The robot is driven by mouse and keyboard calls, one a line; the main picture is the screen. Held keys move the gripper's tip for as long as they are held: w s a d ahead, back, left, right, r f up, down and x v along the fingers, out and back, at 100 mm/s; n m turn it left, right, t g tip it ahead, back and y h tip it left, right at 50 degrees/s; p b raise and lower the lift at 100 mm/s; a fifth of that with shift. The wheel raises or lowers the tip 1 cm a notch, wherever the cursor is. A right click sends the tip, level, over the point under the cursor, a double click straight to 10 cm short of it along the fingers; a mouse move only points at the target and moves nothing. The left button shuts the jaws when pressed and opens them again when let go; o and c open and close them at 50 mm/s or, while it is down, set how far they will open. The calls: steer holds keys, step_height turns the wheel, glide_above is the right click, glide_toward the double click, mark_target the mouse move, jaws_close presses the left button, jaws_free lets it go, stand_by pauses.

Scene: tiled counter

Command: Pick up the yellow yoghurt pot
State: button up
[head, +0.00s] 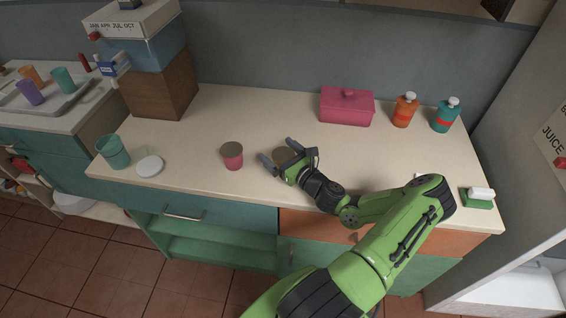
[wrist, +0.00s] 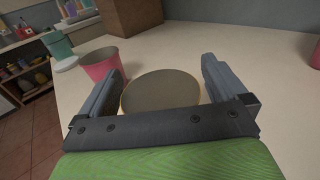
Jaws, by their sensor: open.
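A round pot with a grey-brown lid (wrist: 160,90) and a thin yellow rim stands between the fingers in the wrist view. Most of its side is hidden by the gripper. In the head view only a bit of its lid (head: 284,154) shows. My gripper (head: 279,154) is open around this pot, with one finger (wrist: 108,92) on each side. A gap shows on the right side; whether the left finger touches it I cannot tell.
A pink pot with a similar lid (head: 232,156) stands close to the left, also in the wrist view (wrist: 100,64). A teal cup (head: 113,152) and white disc (head: 150,166) are farther left. A pink box (head: 347,106) and two bottles (head: 405,110) stand behind right.

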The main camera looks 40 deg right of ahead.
steer(key=c, duration=1.2)
steer(key=shift+r, duration=0.15)
